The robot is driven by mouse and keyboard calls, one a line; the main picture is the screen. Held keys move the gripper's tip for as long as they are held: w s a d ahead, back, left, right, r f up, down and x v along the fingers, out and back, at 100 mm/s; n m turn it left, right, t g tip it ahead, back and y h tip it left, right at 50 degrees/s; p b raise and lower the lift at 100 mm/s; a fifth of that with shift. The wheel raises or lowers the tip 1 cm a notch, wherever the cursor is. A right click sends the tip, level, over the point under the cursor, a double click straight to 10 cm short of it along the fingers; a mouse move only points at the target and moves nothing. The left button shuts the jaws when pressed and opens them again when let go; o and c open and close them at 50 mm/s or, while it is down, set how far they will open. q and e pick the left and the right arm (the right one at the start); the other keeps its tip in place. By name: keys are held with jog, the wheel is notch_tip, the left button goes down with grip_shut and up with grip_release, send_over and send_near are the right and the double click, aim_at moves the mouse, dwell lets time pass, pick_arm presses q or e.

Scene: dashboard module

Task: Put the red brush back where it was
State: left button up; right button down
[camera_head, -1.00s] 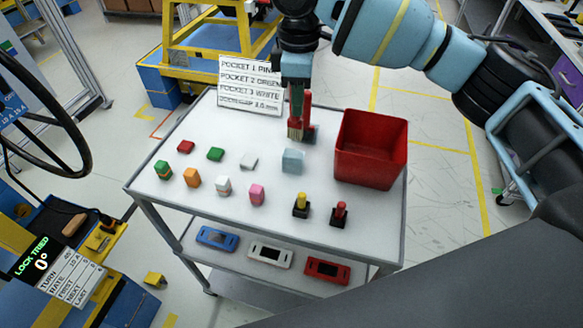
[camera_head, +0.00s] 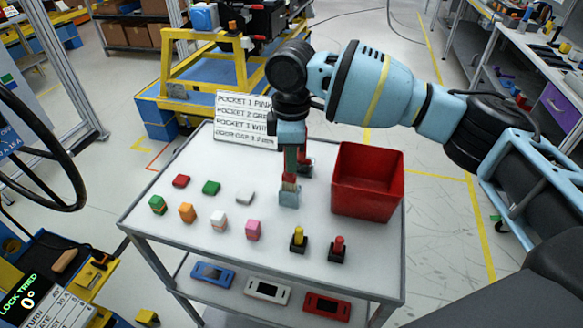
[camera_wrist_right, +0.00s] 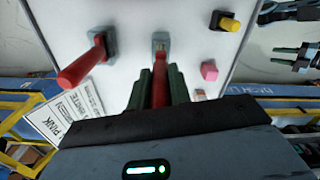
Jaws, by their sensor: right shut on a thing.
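My right gripper (camera_head: 290,160) is shut on a red-handled brush (camera_head: 290,179) and holds it upright over the white cart top. The brush handle shows between the green fingers (camera_wrist_right: 158,80) in the wrist view. Its lower end meets a pale blue block-shaped holder (camera_head: 289,199); I cannot tell how deep it sits in it. The wrist view also shows this holder (camera_wrist_right: 160,44) at the brush's far end. A second red handle (camera_wrist_right: 80,66) stands in another grey holder (camera_wrist_right: 104,42); in the head view it is mostly hidden behind my gripper. My left gripper is not in view.
A red bin (camera_head: 368,185) stands close to the right of the holder. A yellow button (camera_head: 298,238), a red button (camera_head: 339,248) and several coloured blocks lie in front and to the left. A text sign (camera_head: 246,120) stands at the cart's back edge.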

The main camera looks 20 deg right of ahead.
aim_at(292, 175)
jog(key=shift+f, duration=1.75)
jog(key=shift+f, duration=0.55)
jog(key=c, duration=1.3)
grip_release()
notch_tip(292, 175, up, 13)
jog(key=shift+r, duration=0.1)
